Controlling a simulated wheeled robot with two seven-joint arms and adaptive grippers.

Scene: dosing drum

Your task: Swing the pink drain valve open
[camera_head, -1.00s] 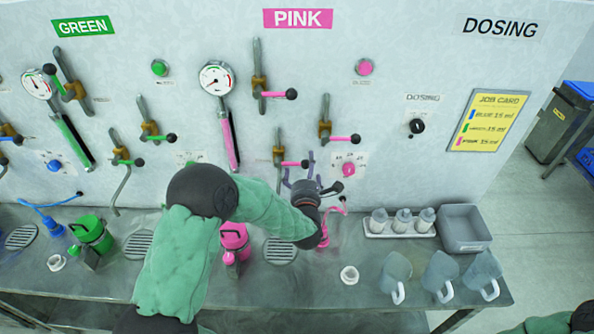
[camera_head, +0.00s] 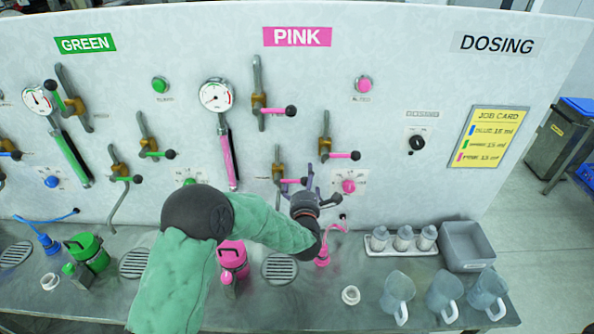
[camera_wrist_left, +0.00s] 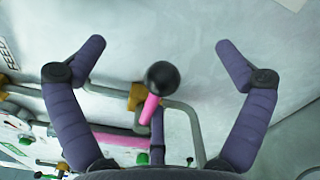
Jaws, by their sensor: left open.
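The lowest pink-handled lever on the panel (camera_head: 291,181), apparently the drain valve, has a brass body and a black ball end. It points to the right, and my gripper partly hides it. My left gripper (camera_head: 307,183) is at the ball end of this lever. In the left wrist view the black ball (camera_wrist_left: 161,77) and pink handle (camera_wrist_left: 150,108) lie between the spread fingers of the gripper (camera_wrist_left: 160,52). Neither finger visibly touches them. Two other pink-handled levers, an upper one (camera_head: 277,111) and a right one (camera_head: 342,155), are above it.
A pink round knob (camera_head: 348,186) is close to the right of my gripper. A pink canister (camera_head: 233,258), a drain grate (camera_head: 279,269) and a small white cup (camera_head: 350,295) are on the bench below. Jugs (camera_head: 397,292) and a grey bin (camera_head: 467,246) are to the right.

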